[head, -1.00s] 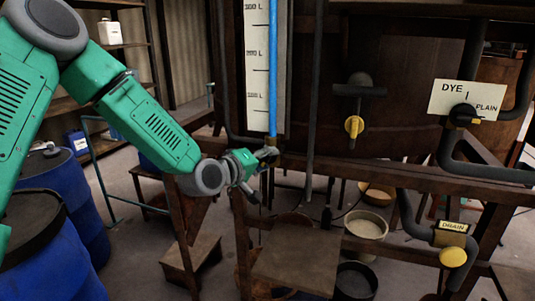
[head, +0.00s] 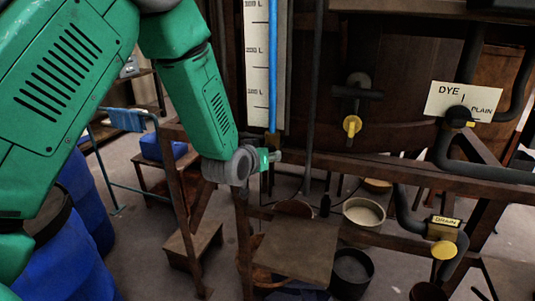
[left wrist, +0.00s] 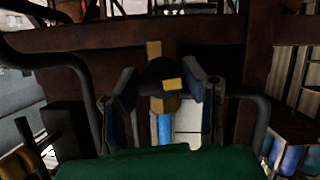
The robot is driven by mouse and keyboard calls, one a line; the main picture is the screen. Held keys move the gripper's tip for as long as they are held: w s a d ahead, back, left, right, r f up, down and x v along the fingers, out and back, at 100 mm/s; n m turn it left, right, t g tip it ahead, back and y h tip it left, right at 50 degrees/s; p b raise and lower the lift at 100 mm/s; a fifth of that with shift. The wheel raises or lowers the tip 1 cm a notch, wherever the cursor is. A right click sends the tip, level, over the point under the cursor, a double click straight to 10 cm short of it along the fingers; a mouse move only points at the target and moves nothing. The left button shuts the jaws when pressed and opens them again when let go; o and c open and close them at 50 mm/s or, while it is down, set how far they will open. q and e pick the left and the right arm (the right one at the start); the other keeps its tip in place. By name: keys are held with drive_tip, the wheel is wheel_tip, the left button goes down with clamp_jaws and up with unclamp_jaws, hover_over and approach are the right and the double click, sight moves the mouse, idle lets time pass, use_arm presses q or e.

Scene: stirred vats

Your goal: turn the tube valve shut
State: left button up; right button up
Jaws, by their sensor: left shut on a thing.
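The tube valve (left wrist: 157,80) is a dark round body with a small yellow piece, between brass fittings in the left wrist view. The blue sight tube (head: 273,70) runs down the white litre scale (head: 256,70) to it; the tube also shows in the left wrist view (left wrist: 165,128). My left gripper (left wrist: 162,92) has one finger on each side of the valve and is shut on it. In the head view my left gripper (head: 272,157) is at the tube's foot and largely hides the valve. My right gripper is out of view.
A brown frame rail (head: 400,170) runs beside the gripper, and a dark vertical pipe (head: 313,90) stands just right of the tube. A yellow-handled tap (head: 352,126), the DYE/PLAIN sign (head: 463,101) and the DRAIN valve (head: 444,249) are further right. Blue drums (head: 85,210) stand at left.

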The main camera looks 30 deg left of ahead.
use_arm(q)
drive_tip(key=shift+s+f+m+y, duration=0.1)
drive_tip(key=shift+f+m+y, duration=0.2)
drive_tip(key=shift+m, duration=0.3)
idle(0.3)
drive_tip(key=o, duration=1.2)
drive_tip(key=shift+c, duration=0.2)
drive_tip(key=shift+r, duration=0.1)
drive_tip(key=shift+s+r, duration=0.25)
drive_tip(key=v, duration=1.1)
drive_tip(key=shift+d, duration=0.25)
